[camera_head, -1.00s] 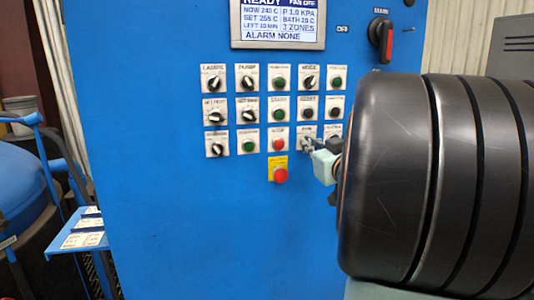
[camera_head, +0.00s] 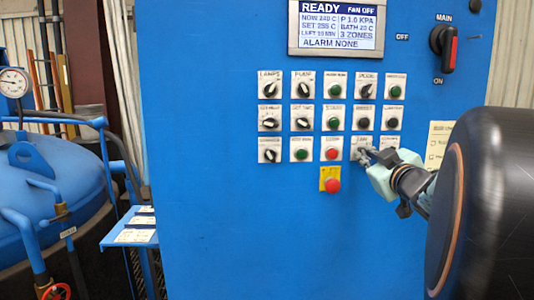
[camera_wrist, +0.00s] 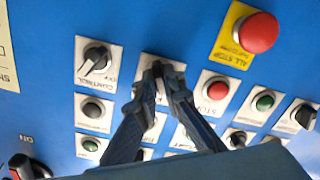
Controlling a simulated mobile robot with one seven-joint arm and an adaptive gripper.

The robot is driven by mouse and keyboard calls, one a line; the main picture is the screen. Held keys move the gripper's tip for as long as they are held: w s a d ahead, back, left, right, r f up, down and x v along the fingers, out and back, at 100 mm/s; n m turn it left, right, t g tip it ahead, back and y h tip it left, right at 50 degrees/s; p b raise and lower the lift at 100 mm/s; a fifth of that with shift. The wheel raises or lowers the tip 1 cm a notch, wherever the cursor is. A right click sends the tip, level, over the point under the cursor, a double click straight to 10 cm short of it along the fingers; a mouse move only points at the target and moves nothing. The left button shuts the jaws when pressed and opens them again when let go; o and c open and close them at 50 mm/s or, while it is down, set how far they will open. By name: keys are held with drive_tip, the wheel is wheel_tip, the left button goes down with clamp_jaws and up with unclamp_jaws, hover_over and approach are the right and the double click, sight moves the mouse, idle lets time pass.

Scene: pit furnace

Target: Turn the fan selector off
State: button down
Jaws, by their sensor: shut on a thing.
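The fan selector (camera_head: 357,153) is in the bottom row of the blue panel, between a red button and the control selector. My gripper (camera_head: 366,155) reaches it from the right, its fingers closed around the knob. In the wrist view, the fingertips (camera_wrist: 160,72) meet over the fan selector's white plate (camera_wrist: 149,62). The fingers cover the knob, so its pointer direction is hidden. The display (camera_head: 340,25) above reads READY, FAN OFF and ALARM NONE.
The control selector (camera_wrist: 97,57) and red stop button (camera_wrist: 218,90) flank the fingers closely. The red all-stop button (camera_head: 333,185) sits below on yellow. A main switch (camera_head: 443,42) is at upper right. A blue shelf with cards (camera_head: 130,236) and a blue vessel (camera_head: 45,200) stand left.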

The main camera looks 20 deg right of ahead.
drive_tip(key=c, duration=2)
unclamp_jaws()
drive_tip(key=shift+c, duration=0.2)
